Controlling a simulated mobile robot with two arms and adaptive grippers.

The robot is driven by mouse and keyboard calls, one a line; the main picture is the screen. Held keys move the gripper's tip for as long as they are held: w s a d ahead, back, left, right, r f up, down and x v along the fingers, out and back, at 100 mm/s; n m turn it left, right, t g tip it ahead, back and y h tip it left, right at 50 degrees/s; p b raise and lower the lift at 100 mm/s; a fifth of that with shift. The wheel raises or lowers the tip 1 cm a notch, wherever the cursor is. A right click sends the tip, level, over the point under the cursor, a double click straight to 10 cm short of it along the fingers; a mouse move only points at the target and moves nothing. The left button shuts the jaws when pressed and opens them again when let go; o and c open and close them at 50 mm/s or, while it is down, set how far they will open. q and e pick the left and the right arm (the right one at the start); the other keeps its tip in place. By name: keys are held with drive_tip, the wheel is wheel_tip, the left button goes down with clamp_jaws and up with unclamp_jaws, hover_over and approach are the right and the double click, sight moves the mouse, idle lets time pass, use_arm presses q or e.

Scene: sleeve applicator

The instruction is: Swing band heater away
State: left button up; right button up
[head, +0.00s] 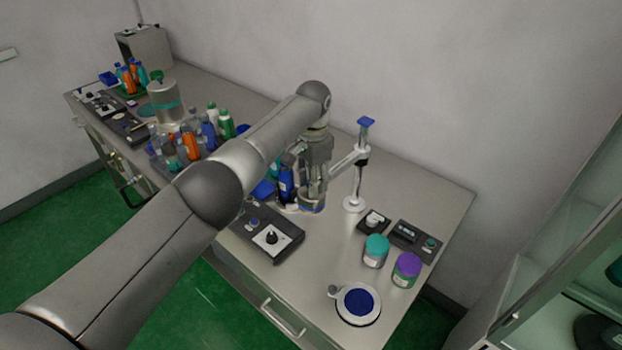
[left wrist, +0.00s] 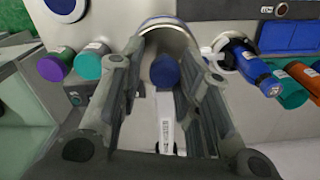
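The band heater's stand shows in the head view as a post with a blue top (head: 366,122) and a white side arm (head: 345,162) reaching left. A short metallic cylinder with a blue band (head: 311,204) stands below that arm's end. My left gripper (head: 313,184) points down over this cylinder and hides part of the arm's end. In the left wrist view my left gripper (left wrist: 163,58) has its fingers apart, with a round blue part (left wrist: 165,71) and a white labelled bar (left wrist: 166,122) between them. I see gaps beside the blue part. My right gripper is not in view.
Blue bottles (head: 286,182) stand close left of the gripper. A black control box (head: 268,234) is in front. Teal (head: 376,251) and purple-lidded (head: 406,270) jars and a round blue pad (head: 358,302) are to the right. The wall is behind.

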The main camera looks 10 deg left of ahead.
use_arm(q)
drive_tip(key=shift+o, duration=0.9)
drive_tip(key=shift+d+r, duration=0.1)
drive_tip(key=shift+d, duration=0.05)
drive_tip(key=shift+w, duration=0.1)
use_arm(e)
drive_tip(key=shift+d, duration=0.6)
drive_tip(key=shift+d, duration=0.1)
use_arm(q)
wheel_tip(320, 180, up, 12)
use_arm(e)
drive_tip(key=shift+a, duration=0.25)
